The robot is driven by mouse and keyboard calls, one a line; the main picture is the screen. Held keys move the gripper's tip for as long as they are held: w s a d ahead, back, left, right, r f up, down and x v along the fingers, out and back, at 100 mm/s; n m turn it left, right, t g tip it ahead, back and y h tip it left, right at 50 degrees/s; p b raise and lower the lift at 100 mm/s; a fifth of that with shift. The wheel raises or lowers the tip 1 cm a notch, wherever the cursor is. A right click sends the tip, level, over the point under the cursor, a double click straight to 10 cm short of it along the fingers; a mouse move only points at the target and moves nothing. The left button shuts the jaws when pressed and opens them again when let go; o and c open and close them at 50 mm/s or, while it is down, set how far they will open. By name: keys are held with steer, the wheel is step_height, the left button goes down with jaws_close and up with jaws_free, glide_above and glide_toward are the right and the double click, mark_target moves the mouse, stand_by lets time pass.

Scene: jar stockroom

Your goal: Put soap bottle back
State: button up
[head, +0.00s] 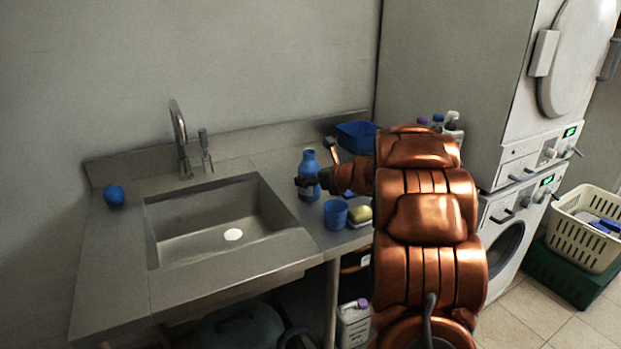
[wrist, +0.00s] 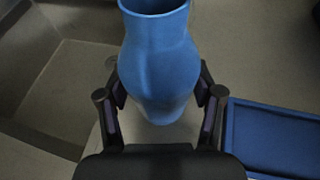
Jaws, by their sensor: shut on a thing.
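A blue bottle (head: 309,168) with a narrower neck is upright at the right side of the sink (head: 232,236). My gripper (head: 306,183) is shut around its body from the right. In the wrist view the bottle (wrist: 157,50) fills the middle, between the two fingers of my gripper (wrist: 160,93). The bottle's base is hidden in the wrist view, and I cannot tell whether it touches the counter. Which bottle is the soap bottle is not marked; a white pump-top bottle (head: 453,127) also shows behind my arm.
A blue cup (head: 335,214) and a yellow sponge (head: 360,214) sit near the counter's front right. A blue bin (head: 356,135) is at the back right; a blue tray (wrist: 272,137) shows in the wrist view. A blue ball-like thing (head: 114,194) is at far left.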

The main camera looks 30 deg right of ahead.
steer(key=shift+f, duration=0.15)
steer(key=o, duration=1.3)
steer(key=shift+c, duration=0.2)
steer(key=shift+r, duration=0.3)
steer(key=shift+s+d, duration=0.15)
steer(key=shift+s, duration=0.1)
steer(key=b+v, duration=0.1)
steer(key=v, duration=1)
steer(key=shift+s, duration=0.2)
steer(key=shift+r, duration=0.2)
